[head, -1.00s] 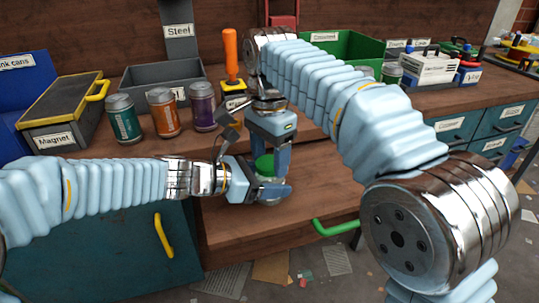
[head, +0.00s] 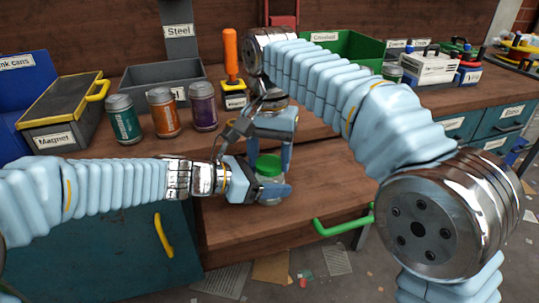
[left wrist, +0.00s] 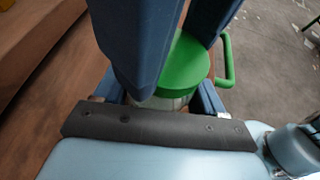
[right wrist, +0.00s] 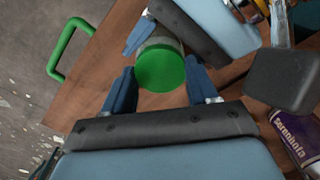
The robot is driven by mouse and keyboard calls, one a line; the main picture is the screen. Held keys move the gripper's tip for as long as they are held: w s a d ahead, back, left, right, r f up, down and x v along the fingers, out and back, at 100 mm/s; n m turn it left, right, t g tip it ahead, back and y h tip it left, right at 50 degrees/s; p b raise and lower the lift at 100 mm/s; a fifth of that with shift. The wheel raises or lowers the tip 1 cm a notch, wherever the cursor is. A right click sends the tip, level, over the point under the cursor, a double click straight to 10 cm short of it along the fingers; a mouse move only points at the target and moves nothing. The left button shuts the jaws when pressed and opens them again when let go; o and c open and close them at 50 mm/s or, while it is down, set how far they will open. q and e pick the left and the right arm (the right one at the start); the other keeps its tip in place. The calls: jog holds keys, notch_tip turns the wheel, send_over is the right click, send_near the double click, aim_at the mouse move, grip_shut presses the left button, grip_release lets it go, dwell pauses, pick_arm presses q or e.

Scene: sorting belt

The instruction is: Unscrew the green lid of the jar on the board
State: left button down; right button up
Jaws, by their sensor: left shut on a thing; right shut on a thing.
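A clear jar (head: 268,180) with a green lid (head: 268,165) stands upright on the wooden board (head: 235,232) at the bench front. My left gripper (head: 262,190) comes in from the left, shut on the jar's body below the lid. My right gripper (head: 272,160) reaches down from above, with a finger on either side of the lid, shut on it. The right wrist view shows the round lid (right wrist: 160,70) between those fingers. In the left wrist view, the right fingers flank the lid (left wrist: 185,62) and part of the jar (left wrist: 165,103) shows below. Whether the lid has lifted cannot be told.
Teal (head: 124,120), orange (head: 163,112) and purple (head: 203,106) cans stand behind my left arm. An orange-handled tool (head: 231,55) stands behind my right gripper. A green handle (head: 343,220) sticks out at the front right. Board around the jar is clear.

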jog(key=o, duration=1.2)
jog(key=shift+c, duration=0.2)
notch_tip(320, 180, up, 4)
jog(key=shift+a+r, duration=0.1)
jog(key=shift+r, duration=0.1)
jog(key=shift+c, duration=0.4)
jog(key=shift+r, duration=0.25)
jog(key=shift+c, duration=0.4)
notch_tip(320, 180, up, 3)
jog(key=shift+f+m, duration=0.1)
jog(key=shift+m, duration=0.9)
jog(key=shift+f, duration=3.9)
jog(key=shift+c, duration=0.5)
